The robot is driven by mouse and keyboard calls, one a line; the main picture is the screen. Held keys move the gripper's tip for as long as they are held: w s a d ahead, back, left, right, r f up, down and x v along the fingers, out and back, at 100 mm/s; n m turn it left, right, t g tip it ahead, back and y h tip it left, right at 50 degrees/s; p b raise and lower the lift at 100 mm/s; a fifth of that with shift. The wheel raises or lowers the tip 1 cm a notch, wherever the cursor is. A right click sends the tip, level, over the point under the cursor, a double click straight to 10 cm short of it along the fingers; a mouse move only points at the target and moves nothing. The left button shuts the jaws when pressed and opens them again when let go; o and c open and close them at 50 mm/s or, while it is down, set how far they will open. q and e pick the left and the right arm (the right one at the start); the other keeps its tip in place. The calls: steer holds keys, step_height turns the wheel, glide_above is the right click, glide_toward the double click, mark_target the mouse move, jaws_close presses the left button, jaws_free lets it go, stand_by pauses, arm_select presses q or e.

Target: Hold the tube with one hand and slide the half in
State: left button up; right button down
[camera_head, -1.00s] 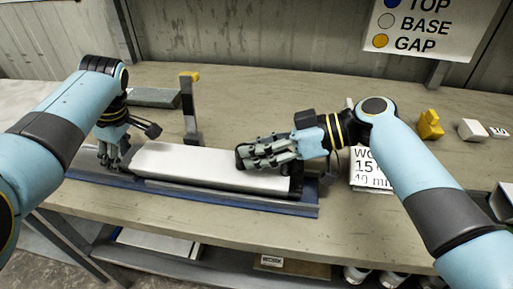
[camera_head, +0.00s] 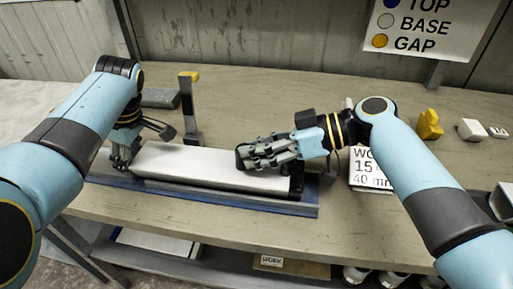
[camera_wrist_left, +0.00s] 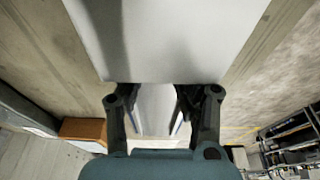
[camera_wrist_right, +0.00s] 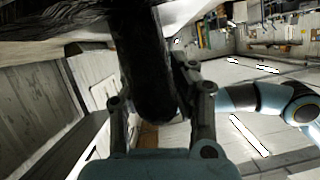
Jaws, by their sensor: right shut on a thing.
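The long silver tube (camera_head: 200,165) lies lengthwise on a blue tray (camera_head: 235,200) on the bench. My right gripper (camera_head: 245,158) is shut on the tube near its right end; the right wrist view shows a dark rounded shape (camera_wrist_right: 150,80) between its fingers. My left gripper (camera_head: 122,165) is at the tube's left end. In the left wrist view its fingers (camera_wrist_left: 163,92) are spread apart, with the tube's silver face (camera_wrist_left: 165,40) just ahead. A pale strip with blue edges (camera_wrist_left: 157,108) shows between the fingers; I cannot tell if it is the half or the tray.
A grey post with a yellow top (camera_head: 190,105) stands behind the tube, beside a grey block (camera_head: 160,98). A white label card (camera_head: 370,172) and a yellow piece (camera_head: 430,124) are to the right. The bench behind the tube's right half is clear.

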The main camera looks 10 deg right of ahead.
arm_select(q)
steer(key=shift+d+f, duration=0.1)
steer(key=shift+d, duration=0.1)
steer(key=shift+w+a, duration=0.2)
steer(key=shift+a, duration=0.55)
steer(key=shift+w+a, duration=0.2)
steer(key=shift+a, duration=0.55)
step_height(320, 180, up, 9)
steer(key=shift+a, duration=0.1)
steer(key=shift+a+x, duration=0.15)
steer(key=shift+x, duration=1.55)
steer(key=shift+a+x, duration=0.15)
steer(key=shift+x, duration=1.55)
steer(key=shift+w, duration=0.15)
steer(key=shift+x, duration=0.85)
steer(key=shift+d, duration=0.15)
